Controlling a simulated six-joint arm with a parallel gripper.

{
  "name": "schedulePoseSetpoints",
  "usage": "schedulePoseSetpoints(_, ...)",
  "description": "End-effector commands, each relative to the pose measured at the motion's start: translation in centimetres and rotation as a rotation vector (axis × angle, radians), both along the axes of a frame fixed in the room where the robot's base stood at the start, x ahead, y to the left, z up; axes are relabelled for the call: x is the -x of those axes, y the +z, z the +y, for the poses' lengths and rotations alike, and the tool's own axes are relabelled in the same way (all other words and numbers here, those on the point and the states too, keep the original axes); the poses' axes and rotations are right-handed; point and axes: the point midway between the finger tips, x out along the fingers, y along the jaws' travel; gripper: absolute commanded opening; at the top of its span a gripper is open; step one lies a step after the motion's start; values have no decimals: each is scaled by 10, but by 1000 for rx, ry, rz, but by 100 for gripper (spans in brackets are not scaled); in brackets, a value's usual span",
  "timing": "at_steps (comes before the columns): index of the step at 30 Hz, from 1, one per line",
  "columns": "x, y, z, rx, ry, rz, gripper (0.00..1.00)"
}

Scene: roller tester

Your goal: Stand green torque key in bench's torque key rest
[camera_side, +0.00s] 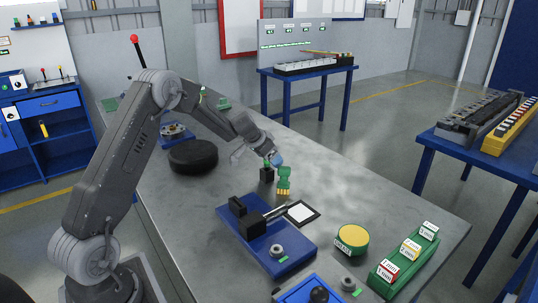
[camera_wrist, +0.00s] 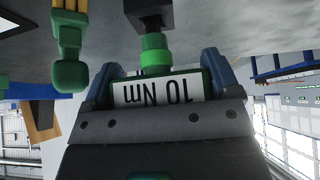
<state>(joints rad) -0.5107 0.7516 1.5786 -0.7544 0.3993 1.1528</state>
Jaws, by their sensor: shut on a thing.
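The green torque key (camera_wrist: 155,50) is in my gripper, with a white label reading "10 Nm" upside down in the wrist view. My gripper (camera_side: 276,160) is shut on it, with a blue finger on each side of the labelled body. A dark square piece (camera_wrist: 149,12) meets the key's green neck at the top of the wrist view. In the side view a small black block (camera_side: 267,175) sits just below the gripper. I cannot tell whether this dark piece is the rest or part of the key.
A green-handled thing with yellow bristle-like ends (camera_side: 284,181) stands close right of the gripper. A blue plate with a black fixture (camera_side: 265,235), a framed white pad (camera_side: 301,213), a yellow tin (camera_side: 352,239) and a green rack (camera_side: 390,281) lie nearer. A black disc (camera_side: 193,157) lies left.

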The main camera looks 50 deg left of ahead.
Motion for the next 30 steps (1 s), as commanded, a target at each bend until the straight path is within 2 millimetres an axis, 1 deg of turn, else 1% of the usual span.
schedulePoseSetpoints(8,0,-7,0,0,0,0,26)
schedulePoseSetpoints(9,0,-7,0,-1,1,-1,86)
schedulePoseSetpoints(13,0,-7,0,-1,0,0,99)
schedulePoseSetpoints(20,1,-7,0,-1,-1,2,100)
schedulePoseSetpoints(23,3,-3,0,-1,0,1,100)
schedulePoseSetpoints(26,9,9,1,-3,-1,-1,100)
schedulePoseSetpoints(30,25,34,1,-3,1,-3,100)
